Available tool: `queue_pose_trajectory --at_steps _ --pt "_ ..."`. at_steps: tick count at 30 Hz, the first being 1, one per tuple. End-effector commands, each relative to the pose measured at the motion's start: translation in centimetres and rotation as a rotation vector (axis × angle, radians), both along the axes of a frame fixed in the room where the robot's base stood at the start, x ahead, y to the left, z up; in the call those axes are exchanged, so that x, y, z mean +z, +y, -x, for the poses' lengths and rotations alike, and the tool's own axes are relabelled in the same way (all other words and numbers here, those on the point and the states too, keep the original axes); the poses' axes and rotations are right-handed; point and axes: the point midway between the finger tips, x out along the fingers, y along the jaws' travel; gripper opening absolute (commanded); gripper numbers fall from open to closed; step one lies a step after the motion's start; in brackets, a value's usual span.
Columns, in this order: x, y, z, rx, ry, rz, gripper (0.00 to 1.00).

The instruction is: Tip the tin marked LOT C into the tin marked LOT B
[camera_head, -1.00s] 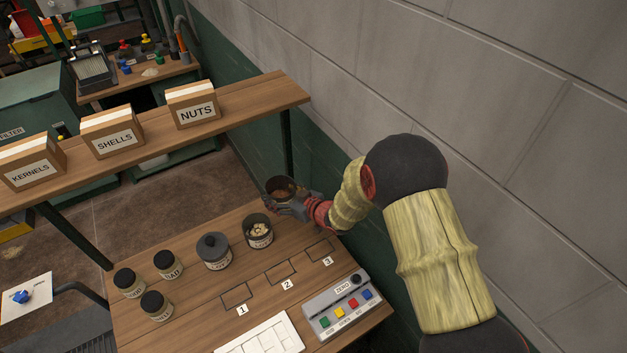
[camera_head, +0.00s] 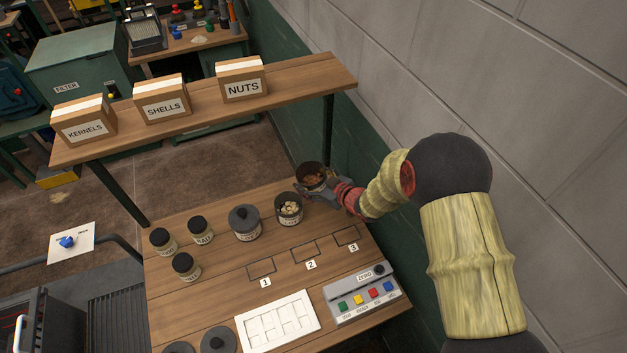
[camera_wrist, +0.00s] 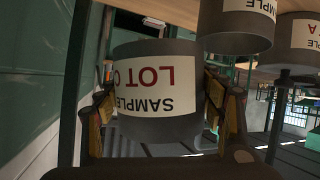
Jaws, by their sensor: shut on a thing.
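The tin marked LOT C (camera_wrist: 155,95) is held in my gripper (camera_wrist: 160,110), one finger on each side; its label looks upside down in the wrist view. In the head view this open tin (camera_head: 311,169) looks about upright, with brown contents, at the bench's far right corner. My gripper (camera_head: 328,190) is shut on it from the right. An open grey tin (camera_head: 289,215) with pale pieces inside stands just nearer and to the left, apart from it. Part of that tin (camera_wrist: 236,32) shows in the wrist view; its lot letter is out of sight there.
A lidded grey tin (camera_head: 245,228), marked A in the wrist view (camera_wrist: 305,42), stands left of the open one. Several black-lidded jars (camera_head: 186,268) stand further left. The shelf (camera_head: 308,84) with boxes is behind. Marked squares (camera_head: 304,250) are bare. The wall is close on the right.

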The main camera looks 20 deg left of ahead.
Motion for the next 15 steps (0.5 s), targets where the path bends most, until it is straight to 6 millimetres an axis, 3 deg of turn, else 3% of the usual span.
queue_pose_trajectory --at_steps 15 --pt "1.00 0.71 0.57 0.000 -0.123 0.142 0.36"
